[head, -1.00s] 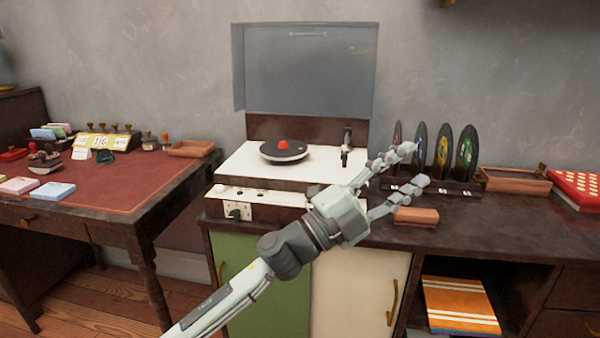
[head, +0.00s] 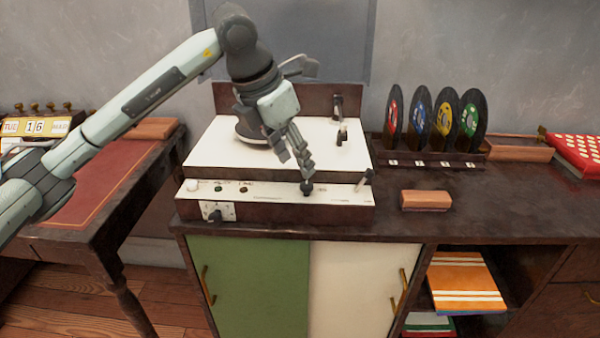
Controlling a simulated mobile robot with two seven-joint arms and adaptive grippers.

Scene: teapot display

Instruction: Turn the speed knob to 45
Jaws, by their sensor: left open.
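The record player (head: 205,150) has a white top and a dark wooden front, and stands on the cabinet. A dark knob (head: 214,215) sits on a small pale marked plate at its front left. I take it as the speed knob, but its setting is too small to read. My left gripper (head: 308,126) is open and empty over the player. The gripper partly hides the dark turntable platter (head: 250,136). The right gripper is not in view.
A rack (head: 430,157) with several records stands at the right. A brown block (head: 425,200) lies on the dark cabinet top before it. A small upright lever (head: 366,177) is at the player's front right. A red-topped desk (head: 95,195) stands at the left.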

